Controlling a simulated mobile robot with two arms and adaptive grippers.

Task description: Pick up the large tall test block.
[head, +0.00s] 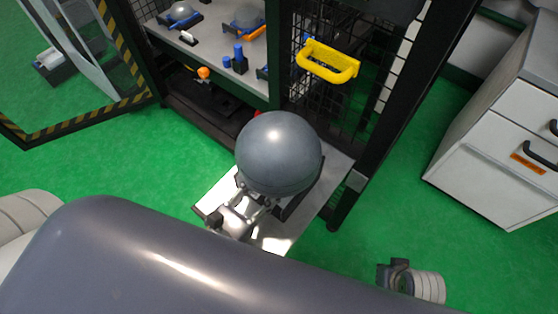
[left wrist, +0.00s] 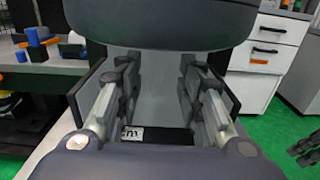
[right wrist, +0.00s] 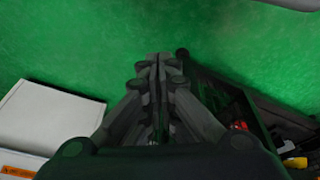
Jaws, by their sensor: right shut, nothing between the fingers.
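A large grey rounded test block (head: 278,152) stands on a light metal plate (head: 213,197) at the foot of the tower. Its rounded top hides most of what lies under it in the head view. My left gripper (head: 238,212) is low at its near side. In the left wrist view my left gripper (left wrist: 162,98) is open, its fingers at either side of the grey body below the dark rounded part (left wrist: 160,25). I cannot tell whether they touch it. My right gripper (right wrist: 157,70) is shut and empty above the green floor; it also shows in the head view (head: 396,272).
A yellow handle (head: 328,62) sticks out from the tower's mesh. A shelf (head: 222,62) holds small domes and blue parts. A striped open door (head: 75,120) is at the left. A white drawer cabinet (head: 500,150) stands right. Green floor is clear between.

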